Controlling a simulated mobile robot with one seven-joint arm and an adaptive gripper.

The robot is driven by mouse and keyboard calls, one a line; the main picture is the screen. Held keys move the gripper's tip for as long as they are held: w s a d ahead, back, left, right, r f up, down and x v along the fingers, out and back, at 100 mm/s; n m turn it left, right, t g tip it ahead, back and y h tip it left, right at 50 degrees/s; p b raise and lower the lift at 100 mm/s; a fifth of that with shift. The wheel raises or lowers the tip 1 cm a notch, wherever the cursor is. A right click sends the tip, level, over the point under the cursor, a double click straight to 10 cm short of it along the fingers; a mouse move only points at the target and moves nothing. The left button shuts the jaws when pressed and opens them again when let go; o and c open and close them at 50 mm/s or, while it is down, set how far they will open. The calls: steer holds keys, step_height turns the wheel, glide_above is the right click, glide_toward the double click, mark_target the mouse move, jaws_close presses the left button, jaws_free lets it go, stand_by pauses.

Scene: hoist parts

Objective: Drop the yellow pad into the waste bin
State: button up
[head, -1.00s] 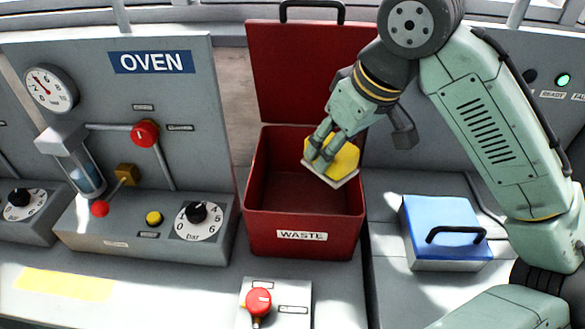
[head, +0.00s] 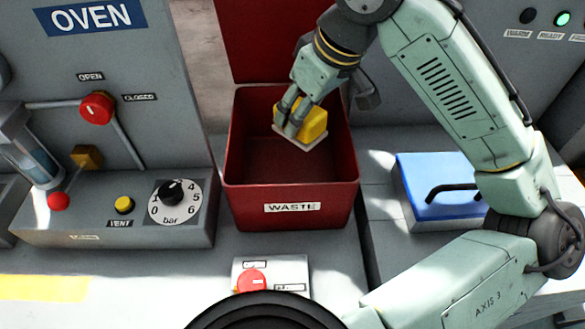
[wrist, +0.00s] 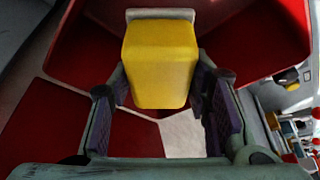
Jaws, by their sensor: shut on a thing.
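The yellow pad (head: 313,121) is a yellow block with a pale plate along one side. My gripper (head: 290,122) is shut on it and holds it tilted over the open waste bin. In the wrist view the yellow pad (wrist: 160,62) sits between the two fingers of my gripper (wrist: 165,100). The waste bin (head: 290,208) is a red box labelled WASTE, with its lid (head: 255,40) raised at the back. The pad is at the bin's mouth, toward the right; its exact height against the rim is hard to tell.
An oven panel (head: 60,120) with a dial (head: 174,202), a red-knobbed lever (head: 97,107) and a glass tube stands left of the bin. A blue-lidded box (head: 435,175) with a black handle is on the right. A red knob (head: 252,281) is in front of the bin.

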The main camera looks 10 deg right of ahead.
steer(key=shift+f, duration=0.2)
steer(key=o, duration=1.5)
steer(key=shift+r, duration=0.1)
steer(key=v, duration=1.1)
steer(key=shift+s+r, duration=0.25)
steer(key=shift+r, duration=0.1)
steer(key=shift+d, duration=0.15)
